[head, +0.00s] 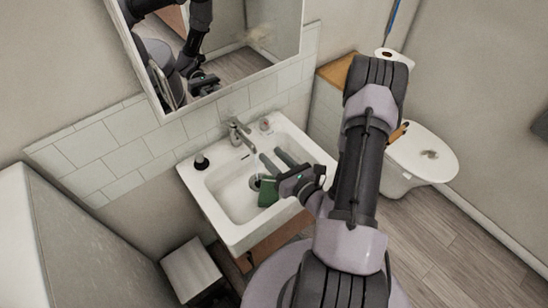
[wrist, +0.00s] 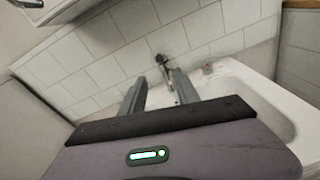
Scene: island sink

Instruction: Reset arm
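My gripper (head: 273,157) is over the white sink (head: 231,226) in the head view, with its fingers toward the tap. In the wrist view, the two fingers of my gripper (wrist: 160,84) stand apart with nothing seen between them, so it is open. A green object (head: 268,192), perhaps a sponge, shows in the basin just below my gripper. Its far side is partly hidden. My arm is bent over from the right of the sink.
The tap (head: 238,132) stands at the sink's back edge, with what looks like water running. A dark-topped bottle (head: 201,161) sits on the left rim. A mirror (head: 228,50) hangs above. A toilet (head: 421,153) stands right, a small bin (head: 190,270) below left.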

